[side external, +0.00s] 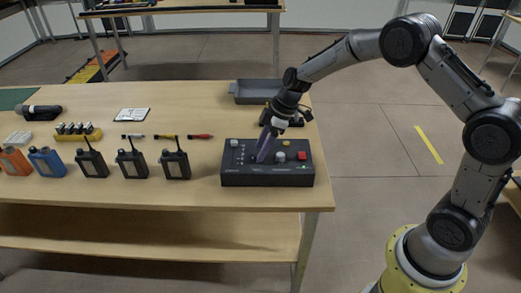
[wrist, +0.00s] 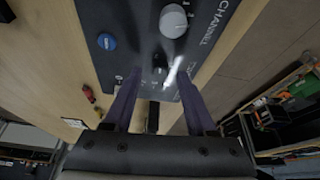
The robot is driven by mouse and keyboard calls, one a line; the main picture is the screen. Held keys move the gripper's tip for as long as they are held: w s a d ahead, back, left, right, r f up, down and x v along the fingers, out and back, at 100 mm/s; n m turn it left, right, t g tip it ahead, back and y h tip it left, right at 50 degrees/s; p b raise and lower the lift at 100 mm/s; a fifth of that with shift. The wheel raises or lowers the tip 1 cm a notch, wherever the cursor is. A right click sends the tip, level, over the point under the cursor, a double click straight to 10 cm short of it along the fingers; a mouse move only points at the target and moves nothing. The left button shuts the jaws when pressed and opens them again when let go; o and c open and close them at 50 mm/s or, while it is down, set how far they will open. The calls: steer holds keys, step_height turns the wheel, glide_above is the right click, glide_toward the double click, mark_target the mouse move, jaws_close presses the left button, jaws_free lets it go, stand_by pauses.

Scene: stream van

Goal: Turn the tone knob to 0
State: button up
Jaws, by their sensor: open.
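The dark control box (side external: 267,178) sits near the table's right front corner; its panel (wrist: 135,12) fills the top of the wrist view. My gripper (side external: 262,158) reaches down over the left-middle part of the panel. In the wrist view its purple fingers (wrist: 159,74) are open and apart. A small dark knob (wrist: 160,60) shows just ahead of and between the fingertips, with a bright streak beside it. It may be the tone knob; its label and setting are not readable. Contact with the fingers cannot be told.
A larger grey knob (wrist: 173,20) marked CHANNEL and a blue button (wrist: 107,41) are on the panel. A red button (side external: 302,155) is at its right. A grey tray (side external: 257,91) lies behind the box. Several handheld radios stand to the left.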

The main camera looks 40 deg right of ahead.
steer(key=shift+w+a+f, duration=0.15)
steer(key=shift+a+f, duration=0.05)
steer(key=shift+f, duration=0.4)
jaws_close()
